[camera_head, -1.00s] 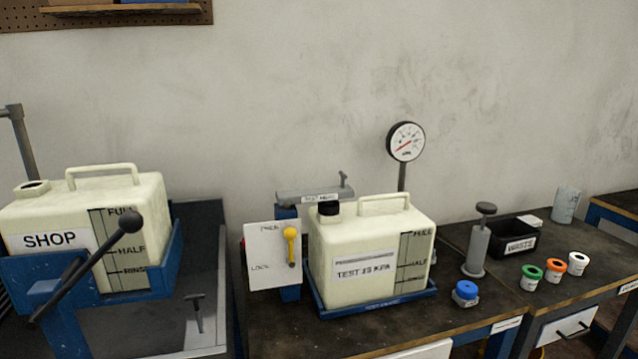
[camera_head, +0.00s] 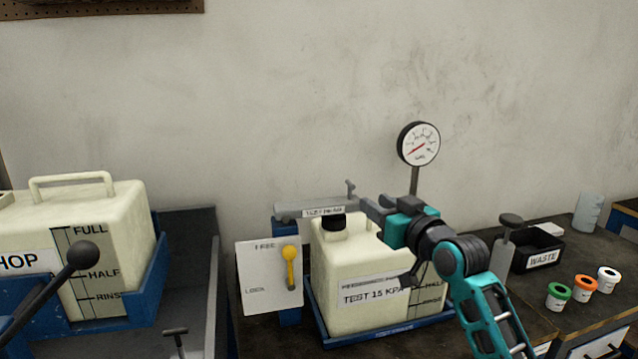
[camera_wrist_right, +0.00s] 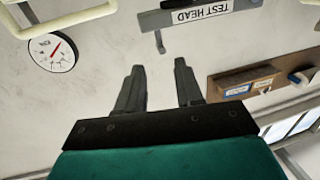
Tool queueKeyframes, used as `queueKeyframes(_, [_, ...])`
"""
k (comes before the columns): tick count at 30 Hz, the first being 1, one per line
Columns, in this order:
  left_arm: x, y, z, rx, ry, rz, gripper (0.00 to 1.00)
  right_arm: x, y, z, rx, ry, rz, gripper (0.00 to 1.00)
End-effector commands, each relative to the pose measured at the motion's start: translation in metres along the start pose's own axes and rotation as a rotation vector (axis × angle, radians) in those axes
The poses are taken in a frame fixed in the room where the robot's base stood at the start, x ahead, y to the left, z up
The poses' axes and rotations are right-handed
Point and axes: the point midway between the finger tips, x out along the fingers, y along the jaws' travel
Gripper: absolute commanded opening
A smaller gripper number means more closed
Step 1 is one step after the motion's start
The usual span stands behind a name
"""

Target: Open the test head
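The test head (camera_head: 308,210) is a grey labelled bar above the pale TEST 15 KPA tank (camera_head: 345,262). A small upright handle (camera_head: 350,189) stands at its right end; it also shows in the right wrist view (camera_wrist_right: 160,42). The bar lies roughly level over the tank's black cap (camera_head: 333,221). The yellow lever (camera_head: 290,268) on the white FREE/LOCK plate has its round end up, toward FREE. My right gripper (camera_head: 368,207) is just right of the handle, above the tank. In the right wrist view its fingers (camera_wrist_right: 158,68) are apart and empty. My left gripper is out of view.
A round gauge (camera_head: 418,143) stands on a post behind my right gripper. The SHOP tank (camera_head: 105,235) and a black-knobbed lever (camera_head: 80,255) are at left. A black WASTE bin (camera_head: 538,248) and several small pots (camera_head: 585,288) are at right.

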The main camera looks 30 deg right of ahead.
Motion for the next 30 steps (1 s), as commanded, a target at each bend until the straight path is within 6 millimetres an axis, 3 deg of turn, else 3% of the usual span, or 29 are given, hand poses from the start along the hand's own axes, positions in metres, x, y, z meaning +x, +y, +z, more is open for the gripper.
queueKeyframes(5, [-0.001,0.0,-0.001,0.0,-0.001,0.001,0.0,0.018,0.0,-0.001,0.003,0.0,0.0,0.36])
queueKeyframes(21, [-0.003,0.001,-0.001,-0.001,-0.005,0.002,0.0,0.108,0.0,0.0,0.002,-0.001,0.0,0.36])
queueKeyframes(30, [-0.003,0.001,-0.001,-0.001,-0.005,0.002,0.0,0.127,0.0,0.001,0.001,-0.001,0.0,0.36])
